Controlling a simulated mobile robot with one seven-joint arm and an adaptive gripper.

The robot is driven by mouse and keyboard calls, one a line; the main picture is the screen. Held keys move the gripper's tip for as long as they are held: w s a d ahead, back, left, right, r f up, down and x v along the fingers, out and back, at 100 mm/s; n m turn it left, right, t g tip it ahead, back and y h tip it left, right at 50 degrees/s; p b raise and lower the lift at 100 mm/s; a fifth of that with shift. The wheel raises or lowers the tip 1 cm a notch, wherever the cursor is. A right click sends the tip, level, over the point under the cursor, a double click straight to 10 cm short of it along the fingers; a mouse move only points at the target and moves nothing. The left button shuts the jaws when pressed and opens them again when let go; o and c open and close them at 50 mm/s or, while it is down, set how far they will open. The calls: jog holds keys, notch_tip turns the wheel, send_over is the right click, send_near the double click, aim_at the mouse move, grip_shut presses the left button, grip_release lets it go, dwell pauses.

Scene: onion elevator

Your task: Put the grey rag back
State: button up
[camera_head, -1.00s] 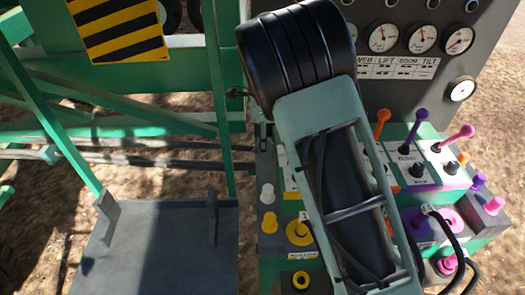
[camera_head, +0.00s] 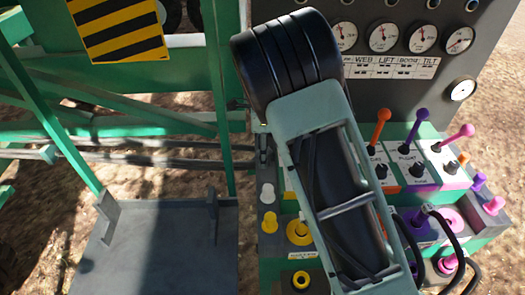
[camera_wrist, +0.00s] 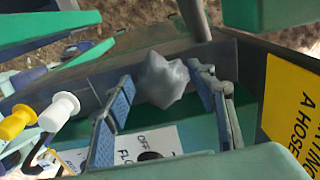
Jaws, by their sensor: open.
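The grey rag (camera_wrist: 162,80) shows in the wrist view as a crumpled lump at the upper middle. It is by a dark ledge at the back of the green control box. My gripper (camera_wrist: 163,92) is open, with one blue-padded finger to the left of the rag and the other to the right. I cannot tell whether the rag is fully between the pads or just beyond them. In the head view my arm hides the gripper, and the rag does not show.
White (camera_wrist: 60,108) and yellow (camera_wrist: 17,122) knobs stand left of my gripper. A yellow sign (camera_wrist: 292,105) is at the right. In the head view, orange (camera_head: 381,126), purple (camera_head: 417,130) and pink (camera_head: 455,138) levers stand right of my arm, below gauges (camera_head: 383,37). A grey platform (camera_head: 160,250) lies left.

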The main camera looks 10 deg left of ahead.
jog(key=shift+r, duration=3.95)
